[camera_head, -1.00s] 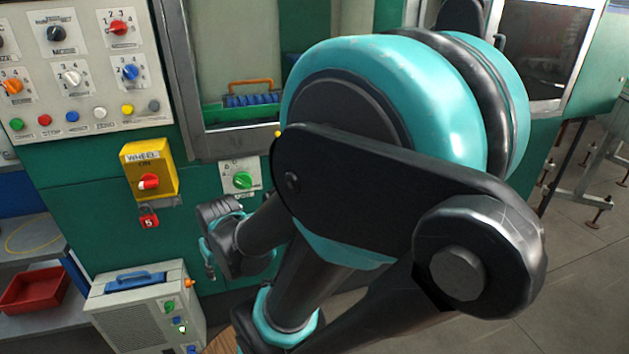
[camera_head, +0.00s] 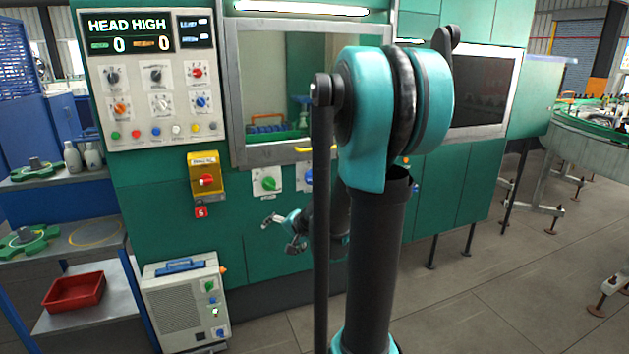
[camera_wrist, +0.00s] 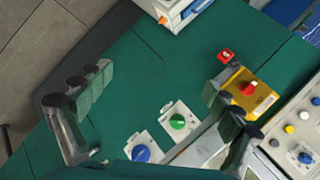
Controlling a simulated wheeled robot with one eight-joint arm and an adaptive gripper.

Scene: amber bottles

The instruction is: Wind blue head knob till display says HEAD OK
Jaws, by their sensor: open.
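The display (camera_head: 130,33) at the top left of the green machine reads HEAD HIGH, with a 0 in each lower field. A blue knob (camera_head: 308,178) sits on a white plate below the window, beside a green knob (camera_head: 268,183); it also shows in the wrist view (camera_wrist: 141,153). Another blue knob (camera_head: 202,101) is on the upper panel, also at the wrist view's right edge (camera_wrist: 305,158). Their labels are too small to read. My gripper (camera_head: 280,232) is open and empty in front of the green front, below the knob plates. In the wrist view its fingers (camera_wrist: 165,95) are spread apart.
A yellow box (camera_head: 205,177) with a red switch and a red tag is left of the green knob. A yellow handle (camera_head: 315,149) is at the window's lower edge. A grey cabinet (camera_head: 186,300) stands below left. Shelves with a red tray (camera_head: 74,293) are farther left.

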